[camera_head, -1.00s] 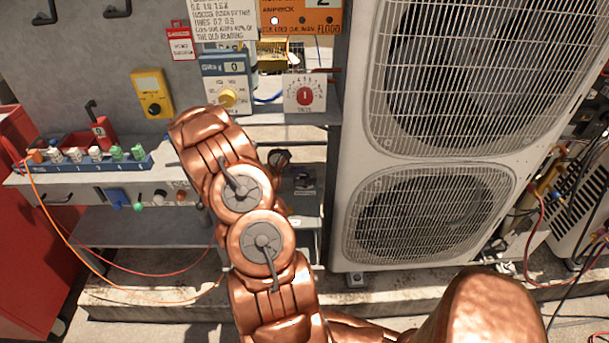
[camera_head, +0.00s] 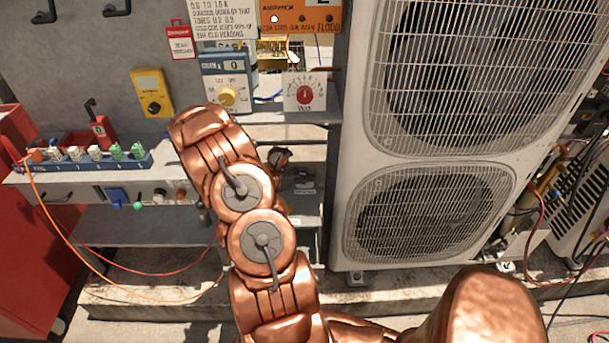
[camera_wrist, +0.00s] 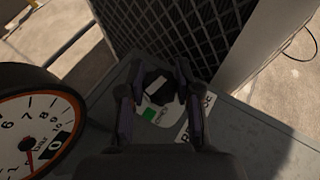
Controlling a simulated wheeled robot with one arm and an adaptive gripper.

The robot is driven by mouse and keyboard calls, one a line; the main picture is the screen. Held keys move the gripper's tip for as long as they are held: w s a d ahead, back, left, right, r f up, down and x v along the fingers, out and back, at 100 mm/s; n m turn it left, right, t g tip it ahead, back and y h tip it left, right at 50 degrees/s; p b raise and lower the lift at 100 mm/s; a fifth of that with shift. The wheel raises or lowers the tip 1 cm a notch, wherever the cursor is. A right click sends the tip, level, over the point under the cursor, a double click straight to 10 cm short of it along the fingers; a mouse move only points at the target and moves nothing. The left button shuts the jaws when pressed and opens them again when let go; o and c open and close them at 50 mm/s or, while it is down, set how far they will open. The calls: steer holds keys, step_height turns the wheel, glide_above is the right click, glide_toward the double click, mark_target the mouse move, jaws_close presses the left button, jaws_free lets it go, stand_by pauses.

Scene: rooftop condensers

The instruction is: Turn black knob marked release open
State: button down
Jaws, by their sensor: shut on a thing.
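The black knob (camera_wrist: 157,82) shows in the wrist view, on a pale base plate with a green mark (camera_wrist: 148,114). A white label with dark lettering (camera_wrist: 196,118) lies to its right, partly covered by my finger. My gripper (camera_wrist: 156,92) has one finger on each side of the knob and is shut on it. How far the knob is turned is hard to tell because it is dark and small. In the head view, my arm hides the gripper.
A round dial gauge (camera_wrist: 35,130) stands close at left in the wrist view. A dark grille (camera_wrist: 170,35) rises behind the knob. In the head view, a large condenser unit (camera_head: 343,200) stands right of my arm, and a shelf with coloured fittings (camera_head: 85,160) is at left.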

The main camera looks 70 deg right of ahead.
steer(key=shift+f+n+t+h+b, duration=0.15)
steer(key=shift+n+t+h+b, duration=0.3)
steer(key=shift+b, duration=1.25)
steer(key=shift+n+t+b, duration=0.35)
steer(key=shift+n+b, duration=0.1)
steer(key=shift+b, duration=0.5)
steer(key=shift+r, duration=0.2)
steer(key=c, duration=0.8)
jaws_free()
steer(key=v, duration=1.2)
steer(key=shift+a+f, duration=0.1)
steer(key=shift+f, duration=0.05)
